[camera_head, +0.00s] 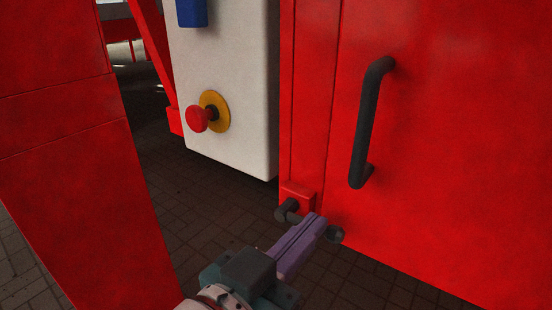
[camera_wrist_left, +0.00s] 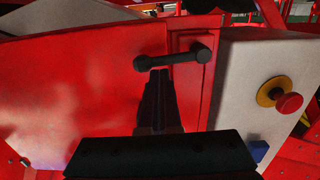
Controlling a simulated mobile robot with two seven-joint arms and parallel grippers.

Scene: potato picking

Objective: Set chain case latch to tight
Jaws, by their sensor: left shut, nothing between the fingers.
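The chain case latch is a short dark bar with a round knob at each end, low on the red case. In the head view its left knob (camera_head: 287,210) sits by a small red block, its right knob lies on the door's lower edge, and my gripper hides the middle. In the wrist view the whole latch (camera_wrist_left: 180,58) lies nearly level across the door seam. My left gripper (camera_head: 316,221) has purple fingers, shut and empty. In the wrist view its fingertips (camera_wrist_left: 160,72) are right at the bar; I cannot tell whether they touch it. My right gripper is not in view.
The red case door (camera_head: 450,150) carries a black upright handle (camera_head: 367,125). A white box (camera_head: 245,80) with a red stop button (camera_head: 197,119) on a yellow disc stands left of it. A red post (camera_head: 70,150) stands at the left. The paved floor (camera_head: 200,215) between is clear.

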